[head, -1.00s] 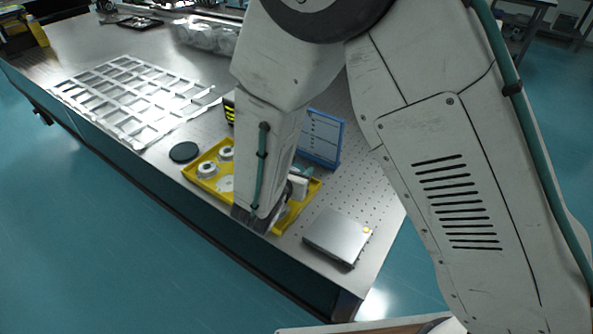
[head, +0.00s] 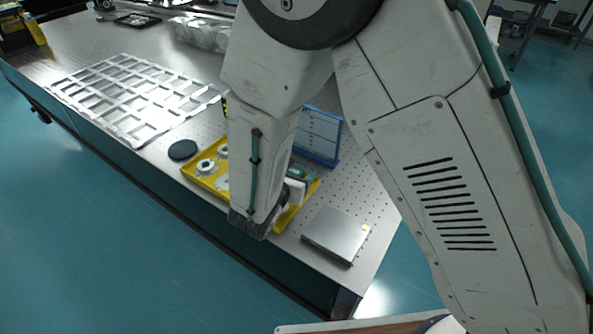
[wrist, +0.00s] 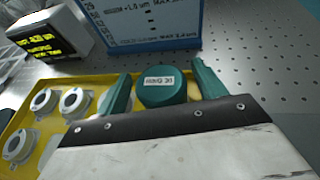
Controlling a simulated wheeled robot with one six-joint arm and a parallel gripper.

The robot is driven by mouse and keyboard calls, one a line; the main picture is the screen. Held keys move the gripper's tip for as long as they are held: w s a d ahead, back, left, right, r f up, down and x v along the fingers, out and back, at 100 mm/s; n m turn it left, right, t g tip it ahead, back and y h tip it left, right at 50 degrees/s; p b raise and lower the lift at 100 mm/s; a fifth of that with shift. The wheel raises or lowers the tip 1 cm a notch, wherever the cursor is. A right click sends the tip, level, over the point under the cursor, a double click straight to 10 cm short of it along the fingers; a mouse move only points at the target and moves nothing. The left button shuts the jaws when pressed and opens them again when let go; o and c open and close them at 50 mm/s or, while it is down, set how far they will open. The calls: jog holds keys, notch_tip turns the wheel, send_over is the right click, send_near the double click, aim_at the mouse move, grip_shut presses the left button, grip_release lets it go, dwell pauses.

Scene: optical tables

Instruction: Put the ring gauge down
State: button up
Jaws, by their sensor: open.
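The ring gauge (wrist: 162,90) is a teal round piece with a white label, seen in the wrist view. It stands between the two teal fingers of my gripper (wrist: 160,84), which are open with a gap on each side of it. Its lower part is hidden behind the wrist housing, so I cannot tell what it rests on. The yellow tray (wrist: 47,157) lies around and below my gripper. It also shows in the head view (head: 200,184), where my arm covers its middle and the ring gauge cannot be made out.
Several white ring-shaped pieces (wrist: 73,101) sit at the tray's left. A blue-framed panel (head: 320,138) and a black display with yellow text (wrist: 45,38) stand behind. A silver box (head: 336,234) is at right, a dark disc (head: 183,150) at left. Perforated tabletop is free at right.

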jog(key=v, duration=1)
jog(key=shift+s+a+r, duration=0.1)
jog(key=shift+s, duration=0.3)
jog(key=s+d+r+m+g+h, duration=0.15)
jog(key=d+r+m+g, duration=0.25)
jog(key=d+r+m, duration=0.45)
jog(key=d+r+m+g+h, duration=0.2)
jog(key=d+r+m+g, duration=0.3)
jog(key=d, duration=0.7)
jog(key=s+d+r+m+g+y, duration=0.1)
jog(key=s+d+r+m+y, duration=0.2)
jog(key=s+m+y, duration=0.2)
jog(key=s+d+r+m+g+y, duration=0.1)
jog(key=s+d+r+m+y, duration=0.3)
jog(key=s+m, duration=0.7)
jog(key=shift+s+m+y, duration=0.3)
jog(key=shift+m+y, duration=0.15)
jog(key=shift+m, duration=0.1)
